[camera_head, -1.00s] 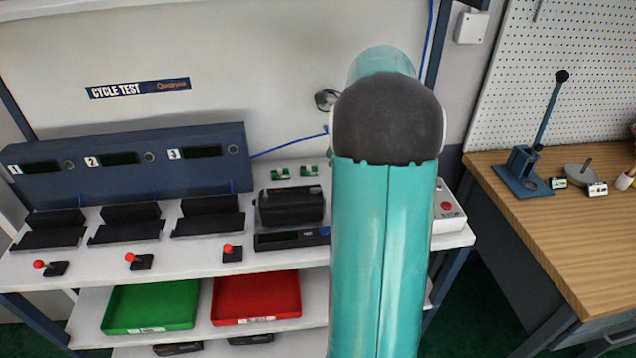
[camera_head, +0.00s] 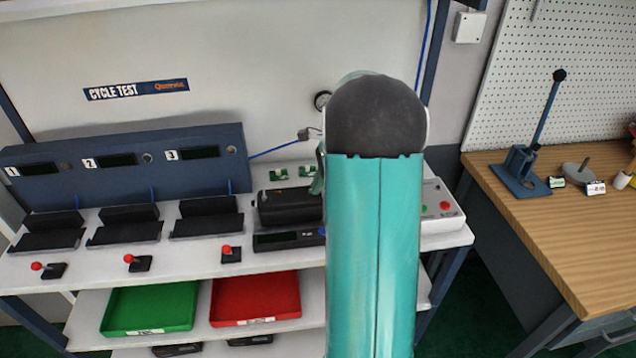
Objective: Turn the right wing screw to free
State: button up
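My teal arm with its dark rounded joint fills the middle of the view and hides what lies behind it. My gripper is hidden behind the arm; only a thin teal sliver shows at the arm's left side, and I cannot tell which part it is. A black device (camera_head: 285,207), perhaps the valve positioner, sits on the white bench left of the arm, its right end partly covered. Two small green pieces (camera_head: 279,174) stand behind it; I cannot tell whether they are wing screws. No wing screw can be made out for certain.
A blue panel (camera_head: 120,160) with three numbered displays and black cradles stands on the left. Red-knobbed levers (camera_head: 231,253) line the front edge. A white button box (camera_head: 442,208) is right of the arm. Green (camera_head: 150,330) and red (camera_head: 255,320) trays lie below. A wooden bench (camera_head: 560,230) stands right.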

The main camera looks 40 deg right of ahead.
grip_shut()
jog(key=n, duration=0.2)
jog(key=n+g, duration=0.1)
jog(key=shift+w+d+n+y, duration=0.1)
jog(key=shift+w+n+y, duration=0.1)
jog(key=shift+n+y, duration=0.15)
jog(key=n+g, duration=0.1)
jog(key=n, duration=0.1)
jog(key=n+g, duration=0.1)
jog(key=n, duration=0.1)
jog(key=shift+w+n, duration=0.2)
jog(key=shift+n, duration=0.15)
jog(key=n+g, duration=0.1)
jog(key=n, duration=0.1)
jog(key=n+g+h, duration=0.1)
jog(key=n, duration=0.2)
jog(key=shift+w, duration=0.2)
jog(key=shift+w+a+n+g+h, duration=0.15)
jog(key=shift+n+g+h, duration=0.15)
jog(key=shift+n, duration=0.8)
jog(key=shift+s+a+n+g+h, duration=0.15)
jog(key=shift+n+g, duration=0.25)
jog(key=shift+n, duration=0.7)
jog(key=shift+w, duration=0.1)
jog(key=o, duration=0.5)
grip_release()
jog(key=shift+d+r, duration=0.1)
